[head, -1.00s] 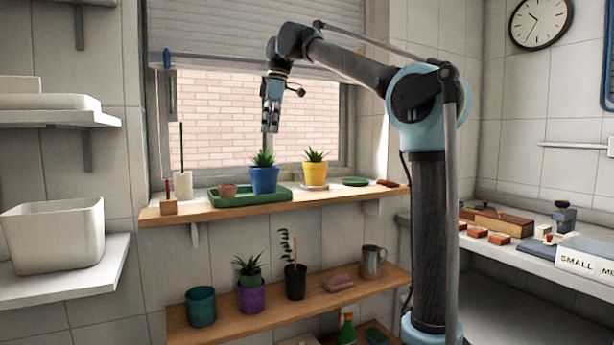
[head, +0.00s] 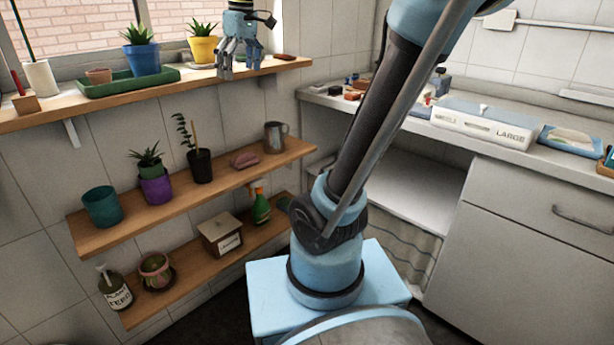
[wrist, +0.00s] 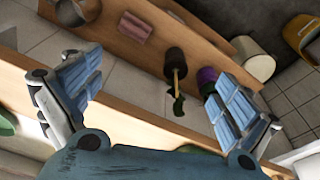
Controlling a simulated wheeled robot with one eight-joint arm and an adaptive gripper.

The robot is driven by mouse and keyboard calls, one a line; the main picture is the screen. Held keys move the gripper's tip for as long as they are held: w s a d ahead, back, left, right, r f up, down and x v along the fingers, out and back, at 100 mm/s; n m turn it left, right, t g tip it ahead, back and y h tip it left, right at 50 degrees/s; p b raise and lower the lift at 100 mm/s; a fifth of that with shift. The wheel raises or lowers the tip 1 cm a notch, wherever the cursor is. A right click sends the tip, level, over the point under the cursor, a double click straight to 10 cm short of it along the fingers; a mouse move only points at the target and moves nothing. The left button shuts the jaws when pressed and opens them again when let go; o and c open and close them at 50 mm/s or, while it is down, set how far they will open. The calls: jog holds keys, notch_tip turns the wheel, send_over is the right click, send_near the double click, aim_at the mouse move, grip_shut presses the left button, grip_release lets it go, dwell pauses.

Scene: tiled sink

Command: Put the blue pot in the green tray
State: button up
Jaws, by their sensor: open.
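The blue pot (head: 142,60), holding a spiky green plant, stands upright inside the right part of the green tray (head: 100,91) on the upper wooden shelf by the window. A small terracotta pot (head: 99,75) is in the same tray, to its left. My gripper (head: 238,72) is open and empty, pointing down at the right end of that shelf, to the right of the blue pot and apart from it. In the wrist view my open fingers (wrist: 160,68) have nothing between them. The blue pot cannot be made out in the wrist view.
The yellow pot (head: 203,43) stands between the tray and my gripper. Below, the middle shelf holds a teal pot (head: 102,207), a purple pot (head: 156,188), a black pot (head: 200,166) and a metal mug (head: 275,137). A counter (head: 400,117) stands at the right.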

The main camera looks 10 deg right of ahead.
jog(key=s+d+f+m, duration=0.3)
jog(key=s+d+f, duration=0.2)
jog(key=f, duration=0.5)
jog(key=s+d+f+m, duration=0.3)
jog(key=s+d+f, duration=0.2)
jog(key=f, duration=0.5)
jog(key=s+d+f+m+t+h, duration=0.1)
jog(key=s+d+f+m, duration=0.3)
jog(key=s+f, duration=0.3)
notch_tip(320, 180, down, 4)
jog(key=shift+s+d+f, duration=0.1)
jog(key=shift+s+d, duration=0.25)
jog(key=shift+d, duration=0.1)
jog(key=shift+w+f, duration=0.2)
jog(key=shift+w, duration=0.3)
